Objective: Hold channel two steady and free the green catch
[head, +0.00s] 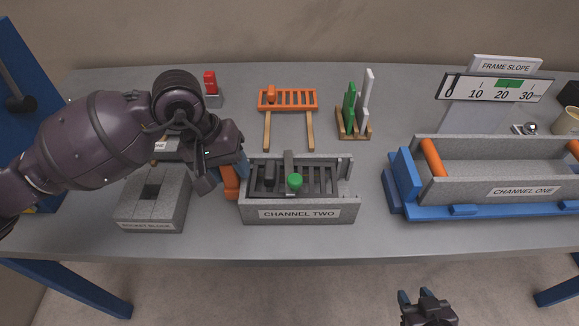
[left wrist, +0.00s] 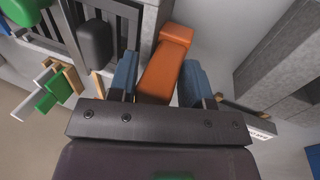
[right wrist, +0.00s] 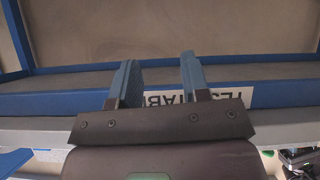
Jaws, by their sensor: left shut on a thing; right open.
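Channel two (head: 298,214) is a grey trough on the table, with a dark slotted grate inside and a grey bar across it. The green catch (head: 295,182) is a round green knob on top of the grate. My left gripper (head: 232,174) is shut on the orange handle (head: 230,188) at the trough's left end. The left wrist view shows this handle (left wrist: 168,62) between the blue fingers. My right gripper (head: 424,296) is open and empty, in front of the table and below its front edge. The right wrist view shows its two fingers (right wrist: 158,82) apart with nothing between.
The socket block (head: 152,205) stands left of channel two. Behind are an orange rack (head: 288,98), a stand with green and white plates (head: 355,115) and a red-topped item (head: 210,85). Channel one (head: 500,185) in its blue frame is at right. Table between the channels is clear.

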